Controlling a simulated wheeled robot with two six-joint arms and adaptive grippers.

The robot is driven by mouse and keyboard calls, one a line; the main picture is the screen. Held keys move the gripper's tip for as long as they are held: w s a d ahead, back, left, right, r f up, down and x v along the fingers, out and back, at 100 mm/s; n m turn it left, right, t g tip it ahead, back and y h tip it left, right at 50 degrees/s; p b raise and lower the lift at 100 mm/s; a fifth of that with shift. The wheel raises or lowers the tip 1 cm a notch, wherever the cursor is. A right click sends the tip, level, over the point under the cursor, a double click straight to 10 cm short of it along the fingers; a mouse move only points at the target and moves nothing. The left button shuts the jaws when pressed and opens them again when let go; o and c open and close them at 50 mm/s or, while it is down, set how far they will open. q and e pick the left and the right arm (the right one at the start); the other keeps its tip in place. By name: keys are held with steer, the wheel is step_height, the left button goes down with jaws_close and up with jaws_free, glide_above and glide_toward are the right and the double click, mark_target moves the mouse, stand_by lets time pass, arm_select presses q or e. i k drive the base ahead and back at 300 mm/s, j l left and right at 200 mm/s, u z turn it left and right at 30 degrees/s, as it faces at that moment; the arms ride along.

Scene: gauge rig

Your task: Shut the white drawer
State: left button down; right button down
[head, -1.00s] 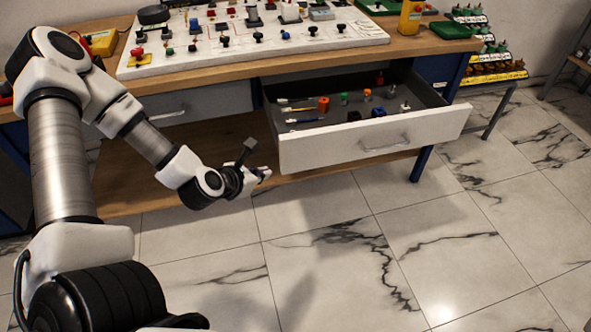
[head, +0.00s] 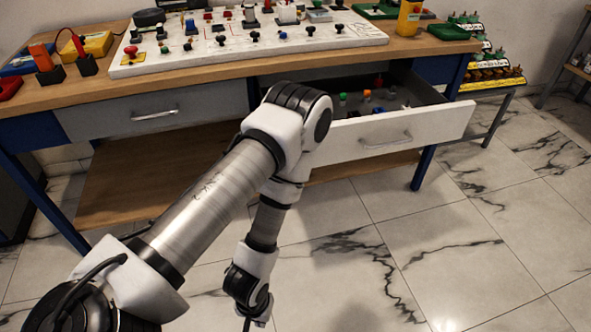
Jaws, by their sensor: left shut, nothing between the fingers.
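The white drawer (head: 440,124) stands pulled out under the right part of the workbench. Its front has a bar handle (head: 388,143). Small coloured parts show inside, and my left arm hides the left part of the drawer. My left gripper (head: 248,322) points down at the bottom edge of the head view. It is over the floor, in front of and well below the drawer front, apart from it. It is shut and empty, and its tips are partly cut off by the frame. My right gripper is not in view.
A grey drawer (head: 155,113) at the left of the bench is closed. The wooden bench top (head: 215,76) carries a white control panel (head: 330,38) and a yellow device (head: 409,18). A blue bench leg (head: 422,168) stands below the drawer. The tiled floor in front is clear.

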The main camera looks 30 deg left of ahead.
mark_target(431, 119)
steer(key=i+l+u, duration=0.2)
steer(key=u, duration=0.15)
steer(key=i+l+u, duration=0.2)
steer(key=u, duration=0.15)
steer(key=i+l+u, duration=0.1)
steer(key=l+u, duration=0.25)
